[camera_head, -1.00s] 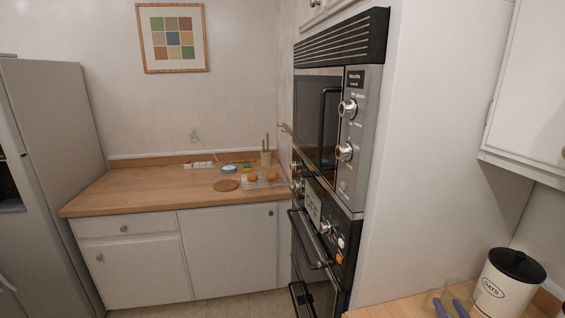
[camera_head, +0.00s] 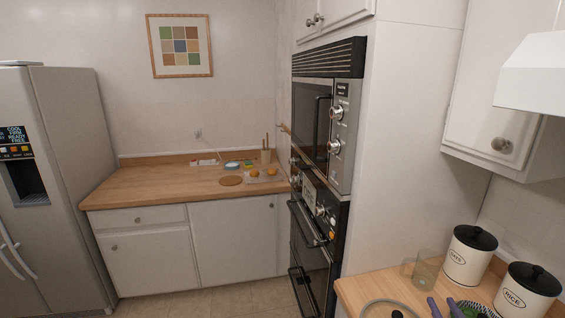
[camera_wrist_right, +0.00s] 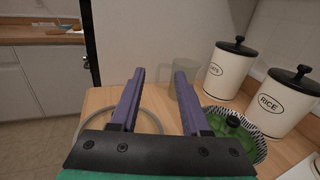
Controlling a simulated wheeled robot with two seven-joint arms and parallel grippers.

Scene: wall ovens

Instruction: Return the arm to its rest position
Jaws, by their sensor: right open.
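My right gripper (camera_head: 443,307) shows at the bottom right of the head view as two purple fingers. They are over the near wooden counter (camera_head: 354,290). In the right wrist view my right gripper (camera_wrist_right: 160,73) has its purple fingers spread well apart. Nothing is between them. The rest of my right arm is out of the head view. My left arm and gripper are not in view.
A glass jar (camera_head: 427,268), an OATS canister (camera_head: 467,262), a RICE canister (camera_head: 524,292) and a patterned bowl of green items (camera_wrist_right: 232,137) stand by the right gripper. A round glass lid (camera_head: 375,303) lies left of it. The wall ovens (camera_head: 322,140) look shut.

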